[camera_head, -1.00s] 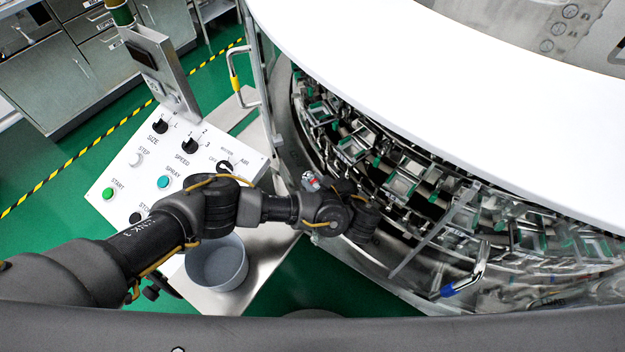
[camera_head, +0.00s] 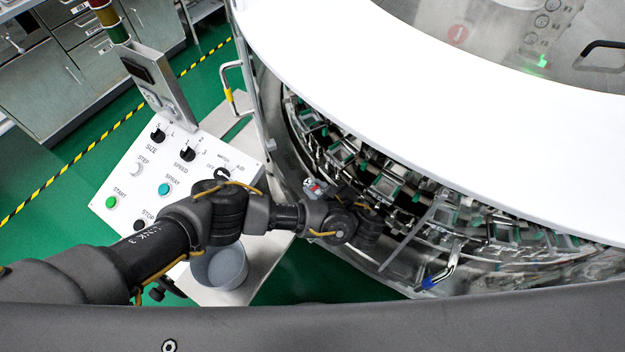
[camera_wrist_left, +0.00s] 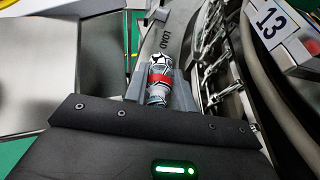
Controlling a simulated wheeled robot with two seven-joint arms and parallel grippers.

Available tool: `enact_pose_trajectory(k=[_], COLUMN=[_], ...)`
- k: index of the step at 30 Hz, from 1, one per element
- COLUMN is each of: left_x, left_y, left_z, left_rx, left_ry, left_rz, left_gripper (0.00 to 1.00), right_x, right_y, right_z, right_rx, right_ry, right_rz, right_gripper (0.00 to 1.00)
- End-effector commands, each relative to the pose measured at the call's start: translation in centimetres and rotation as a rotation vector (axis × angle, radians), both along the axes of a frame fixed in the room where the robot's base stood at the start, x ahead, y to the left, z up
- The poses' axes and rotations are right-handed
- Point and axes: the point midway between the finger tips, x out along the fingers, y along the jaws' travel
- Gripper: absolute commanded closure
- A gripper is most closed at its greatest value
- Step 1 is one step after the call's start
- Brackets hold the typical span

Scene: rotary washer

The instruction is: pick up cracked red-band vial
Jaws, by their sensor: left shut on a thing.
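The cracked red-band vial (camera_wrist_left: 159,80) is in the left wrist view, with a dark crack-like pattern on its pale body and a red band around its middle. My left gripper (camera_wrist_left: 160,90) is shut on it, with a grey finger at either side. In the head view a small red and white piece, apparently the vial (camera_head: 314,186), shows just beyond my left wrist. The fingers are mostly hidden there by the wrist. My right gripper is not in view.
The rotary washer's ring of metal holders (camera_head: 387,186) lies close right of my wrist, under a white cover (camera_head: 430,90). A control panel (camera_head: 150,175) stands left. A grey bin (camera_head: 222,268) sits below my forearm. A blue-tipped handle (camera_head: 430,281) projects at the front.

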Motion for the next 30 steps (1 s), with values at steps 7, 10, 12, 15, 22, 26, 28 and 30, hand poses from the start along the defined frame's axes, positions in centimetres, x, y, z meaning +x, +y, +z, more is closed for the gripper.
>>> enact_pose_trajectory(k=[7, 10, 12, 15, 22, 26, 28, 30], left_x=[-0.1, -0.1, -0.1, -0.1, -0.1, -0.1, -0.1, 0.0], left_y=[-0.1, -0.1, -0.1, 0.0, 0.0, 0.0, 0.0, 0.2], left_z=[6.3, 8.2, 9.3, 10.6, 11.8, 11.6, 11.4, 11.2], left_rx=[-0.001, -0.001, -0.001, -0.001, -0.001, 0.000, -0.001, 0.002], left_ry=[0.002, 0.002, 0.003, 0.003, 0.002, 0.002, 0.001, 0.001], left_rz=[-0.001, -0.001, -0.001, 0.000, -0.001, -0.003, -0.006, -0.014], left_gripper=[0.95, 0.95, 0.95, 0.95, 0.95, 0.95, 0.95, 0.95], right_x=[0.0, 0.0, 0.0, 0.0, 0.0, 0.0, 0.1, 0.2], right_y=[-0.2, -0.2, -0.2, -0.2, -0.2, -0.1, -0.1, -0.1], right_z=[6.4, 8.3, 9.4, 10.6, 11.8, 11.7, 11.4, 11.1], right_rx=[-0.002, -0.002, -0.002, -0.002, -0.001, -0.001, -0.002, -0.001], right_ry=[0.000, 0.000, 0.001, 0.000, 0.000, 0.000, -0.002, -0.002], right_rz=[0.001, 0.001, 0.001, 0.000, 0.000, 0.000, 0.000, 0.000], right_gripper=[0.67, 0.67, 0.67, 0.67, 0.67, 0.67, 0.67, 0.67])
